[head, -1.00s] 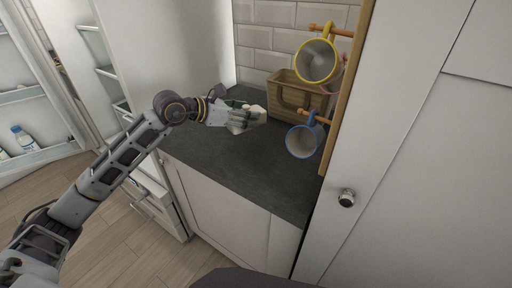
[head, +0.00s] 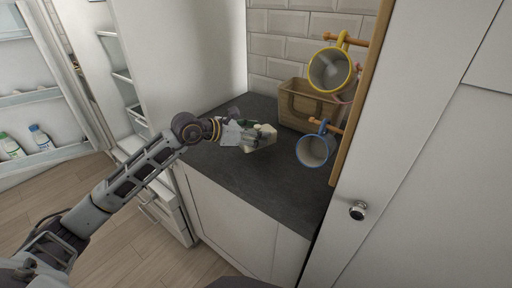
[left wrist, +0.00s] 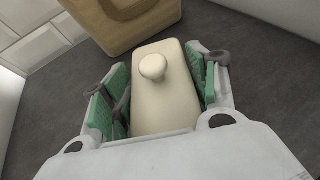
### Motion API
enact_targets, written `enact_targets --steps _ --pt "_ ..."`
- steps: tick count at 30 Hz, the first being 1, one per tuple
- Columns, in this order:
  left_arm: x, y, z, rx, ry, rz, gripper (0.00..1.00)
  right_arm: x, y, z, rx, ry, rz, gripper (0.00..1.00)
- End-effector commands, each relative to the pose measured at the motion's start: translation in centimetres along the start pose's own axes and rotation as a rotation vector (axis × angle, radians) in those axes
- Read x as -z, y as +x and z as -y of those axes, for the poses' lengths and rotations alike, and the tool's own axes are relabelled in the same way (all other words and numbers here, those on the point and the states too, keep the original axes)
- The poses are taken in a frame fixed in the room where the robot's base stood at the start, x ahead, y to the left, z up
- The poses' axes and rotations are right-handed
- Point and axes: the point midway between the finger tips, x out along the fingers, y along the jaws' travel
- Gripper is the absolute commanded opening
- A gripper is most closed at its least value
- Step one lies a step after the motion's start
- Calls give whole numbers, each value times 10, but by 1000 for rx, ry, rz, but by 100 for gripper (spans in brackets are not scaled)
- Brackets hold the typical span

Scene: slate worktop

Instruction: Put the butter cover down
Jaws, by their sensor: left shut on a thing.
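The cream butter cover (left wrist: 162,95), a long box shape with a round knob on top, sits between the green-padded fingers of my left gripper (left wrist: 158,92) in the left wrist view. The gripper is shut on it. In the head view the cover (head: 264,135) shows at the tip of my left gripper (head: 250,136), over the dark slate worktop (head: 235,170). I cannot tell whether it touches the worktop. My right gripper is not in view.
A wooden basket (head: 300,105) stands behind the cover, against the tiled wall. A yellow-rimmed mug (head: 330,70) and a blue-rimmed mug (head: 315,150) hang from pegs at the right. The worktop's front part is clear. An open fridge (head: 40,115) is at the left.

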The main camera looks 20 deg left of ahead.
Motion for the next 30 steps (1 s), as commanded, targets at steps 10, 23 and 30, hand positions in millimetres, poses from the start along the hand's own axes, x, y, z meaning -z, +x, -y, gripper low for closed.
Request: enact_targets --steps 10,23,30 --pt "12 5 0 -1 0 2 31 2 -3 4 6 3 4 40" --pt "32 13 0 0 -2 0 31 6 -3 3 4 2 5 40" --pt "46 19 0 0 0 2 31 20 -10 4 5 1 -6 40"
